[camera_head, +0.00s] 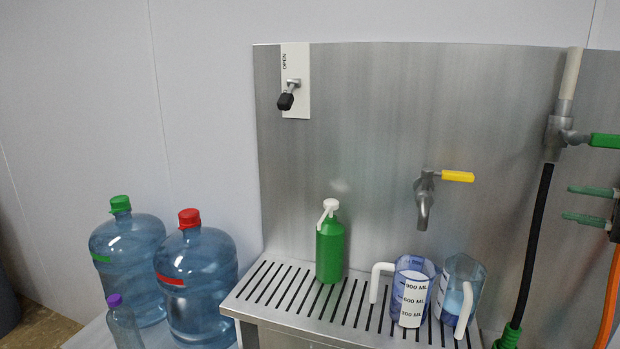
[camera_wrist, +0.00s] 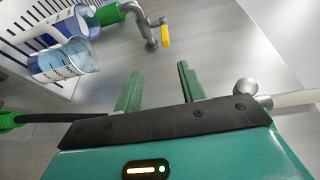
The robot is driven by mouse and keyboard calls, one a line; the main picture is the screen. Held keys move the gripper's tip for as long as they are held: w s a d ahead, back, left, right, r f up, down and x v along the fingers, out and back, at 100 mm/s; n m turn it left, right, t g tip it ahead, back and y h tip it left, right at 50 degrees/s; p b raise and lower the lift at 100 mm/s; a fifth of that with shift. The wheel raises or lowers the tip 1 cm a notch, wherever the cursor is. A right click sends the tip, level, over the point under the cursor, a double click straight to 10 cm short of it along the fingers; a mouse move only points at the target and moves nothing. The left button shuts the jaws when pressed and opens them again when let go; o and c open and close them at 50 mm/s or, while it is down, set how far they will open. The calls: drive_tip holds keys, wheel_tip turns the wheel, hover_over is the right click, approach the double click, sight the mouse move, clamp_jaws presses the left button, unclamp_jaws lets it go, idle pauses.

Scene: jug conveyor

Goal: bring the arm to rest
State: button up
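My gripper (camera_head: 568,203) is at the right edge in the head view, its two green fingers apart and pointing left. In the wrist view my gripper (camera_wrist: 160,68) is open, with nothing between its fingers. It is in the air in front of the steel panel, near the black hose and away from the jugs. The rest of my arm is mostly out of the head view.
A black hose (camera_head: 532,245) hangs from a valve (camera_head: 556,135) with a green handle. An orange hose (camera_head: 607,300) is at far right. A tap (camera_head: 424,200), two measuring jugs (camera_head: 412,290) (camera_head: 462,285) and a green pump bottle (camera_head: 329,248) are left. Large bottles (camera_head: 196,285) stand farther left.

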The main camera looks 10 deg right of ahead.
drive_tip(key=w+a+f+n+g+h, duration=0.1)
drive_tip(key=a+f+g+h, duration=0.15)
drive_tip(key=a, duration=1.15)
drive_tip(key=w+a+f+g+h, duration=0.2)
drive_tip(key=a+g, duration=0.1)
drive_tip(key=a, duration=1)
drive_tip(key=s+a+f+n+h, duration=0.4)
drive_tip(key=s+a+f, duration=0.3)
drive_tip(key=s, duration=0.3)
drive_tip(key=s+a+f+n+g+h, duration=0.1)
drive_tip(key=s+a+f+n+h, duration=0.2)
drive_tip(key=s+a+f, duration=0.5)
drive_tip(key=shift+s+a+n+h, duration=0.35)
drive_tip(key=shift+s+n, duration=0.35)
drive_tip(key=shift+s, duration=0.15)
drive_tip(key=shift+f, duration=0.1)
